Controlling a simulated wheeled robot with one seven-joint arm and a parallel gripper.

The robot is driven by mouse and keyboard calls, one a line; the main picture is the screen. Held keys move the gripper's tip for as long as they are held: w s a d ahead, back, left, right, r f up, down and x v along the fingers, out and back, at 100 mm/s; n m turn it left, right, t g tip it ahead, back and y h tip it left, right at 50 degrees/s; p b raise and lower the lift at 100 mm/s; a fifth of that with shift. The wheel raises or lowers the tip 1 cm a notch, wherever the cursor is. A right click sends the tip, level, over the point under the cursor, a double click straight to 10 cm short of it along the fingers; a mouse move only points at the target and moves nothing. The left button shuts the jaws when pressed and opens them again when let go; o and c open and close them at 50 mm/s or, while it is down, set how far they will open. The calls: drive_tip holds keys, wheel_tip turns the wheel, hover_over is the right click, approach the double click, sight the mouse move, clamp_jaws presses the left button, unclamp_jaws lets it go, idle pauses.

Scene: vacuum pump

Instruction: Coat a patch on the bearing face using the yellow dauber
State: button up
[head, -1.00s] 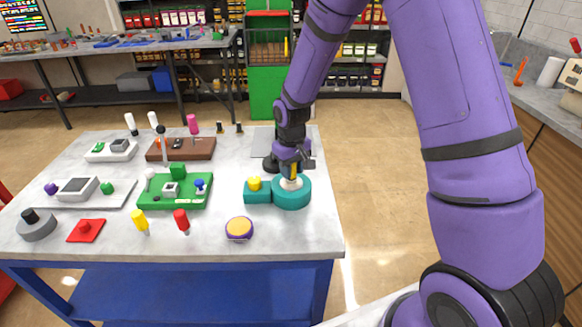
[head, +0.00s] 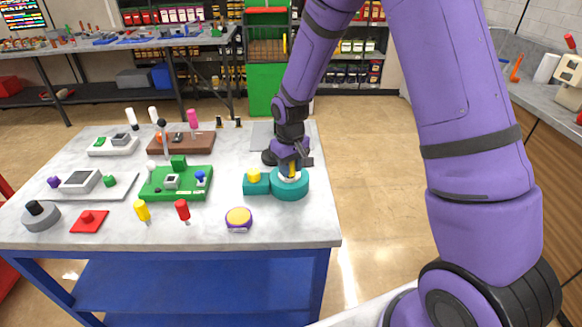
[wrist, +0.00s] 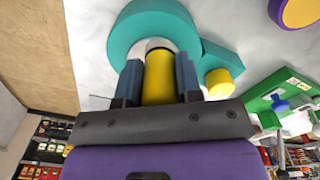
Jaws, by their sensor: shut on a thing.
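The teal pump body has a round housing (head: 290,187) joined to a square block, and it stands near the right edge of the table. The housing's pale inner face (head: 289,176) shows only in part, so I cannot make out the bearing face clearly. My gripper (head: 296,165) is over the housing, shut on the yellow dauber (wrist: 159,80). In the wrist view the dauber's grey-white end points into the teal housing (wrist: 130,30). I cannot tell whether that end touches the face. No coated patch can be made out.
A yellow knob (head: 253,176) sits on the teal block close to the dauber. A purple-and-yellow round tin (head: 238,219) is in front. A green board (head: 160,193) with parts is to the left, and red and yellow-handled tools stand near it. Bare tabletop lies front right.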

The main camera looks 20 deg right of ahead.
drive_tip(key=shift+r, duration=3.95)
